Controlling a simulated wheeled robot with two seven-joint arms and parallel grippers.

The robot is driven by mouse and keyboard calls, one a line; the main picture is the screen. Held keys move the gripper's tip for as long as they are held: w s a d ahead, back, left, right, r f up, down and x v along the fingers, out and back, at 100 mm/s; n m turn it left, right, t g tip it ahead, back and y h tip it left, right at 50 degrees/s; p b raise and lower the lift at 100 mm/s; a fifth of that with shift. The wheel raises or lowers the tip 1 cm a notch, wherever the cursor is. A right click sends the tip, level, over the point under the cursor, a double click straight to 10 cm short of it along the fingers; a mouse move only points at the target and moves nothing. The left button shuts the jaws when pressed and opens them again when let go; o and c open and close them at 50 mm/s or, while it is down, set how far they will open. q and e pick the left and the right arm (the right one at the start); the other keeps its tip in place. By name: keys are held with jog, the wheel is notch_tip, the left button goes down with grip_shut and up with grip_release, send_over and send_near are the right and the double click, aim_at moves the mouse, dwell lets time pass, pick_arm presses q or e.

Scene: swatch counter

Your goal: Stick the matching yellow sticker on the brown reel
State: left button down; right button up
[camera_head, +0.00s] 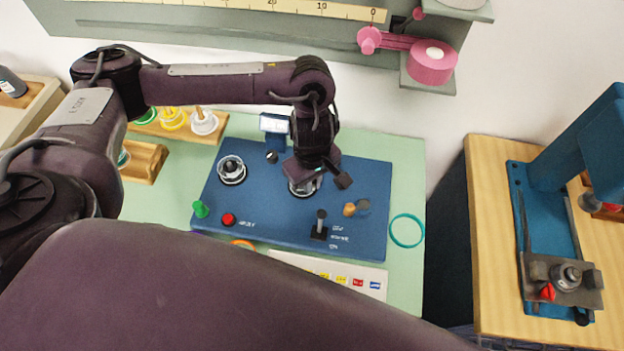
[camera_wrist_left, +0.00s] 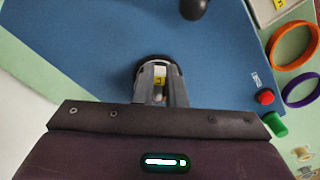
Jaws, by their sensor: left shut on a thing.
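My left gripper (camera_head: 306,184) reaches down over the blue panel (camera_head: 270,212), at a round, dark-rimmed white piece (camera_head: 293,189). In the left wrist view its fingers (camera_wrist_left: 160,92) are shut on a small white and yellow piece, which looks like the yellow sticker (camera_wrist_left: 159,83). The dark-rimmed piece (camera_wrist_left: 152,58) lies right behind the fingertips; I cannot tell whether the sticker touches it. The fingers hide most of that piece, so I cannot tell whether it is the brown reel. A white strip with several coloured stickers (camera_head: 374,285) lies along the panel's front edge.
A similar round piece (camera_head: 231,170) sits left on the panel. A black lever (camera_head: 320,226), a red button (camera_head: 228,219) and a green knob (camera_head: 200,208) stand up nearby. A teal ring (camera_head: 407,230) lies right of the panel. A wooden rack (camera_head: 150,128) holds coloured reels at the back left.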

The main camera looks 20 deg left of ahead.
pick_arm(q)
jog(key=shift+f+b, duration=0.5)
jog(key=shift+b, duration=0.05)
dwell(1.6)
jog(key=c, duration=1.4)
grip_release()
jog(key=shift+r, duration=0.2)
notch_tip(320, 180, up, 7)
jog(key=p, duration=0.6)
jog(key=shift+f, duration=0.15)
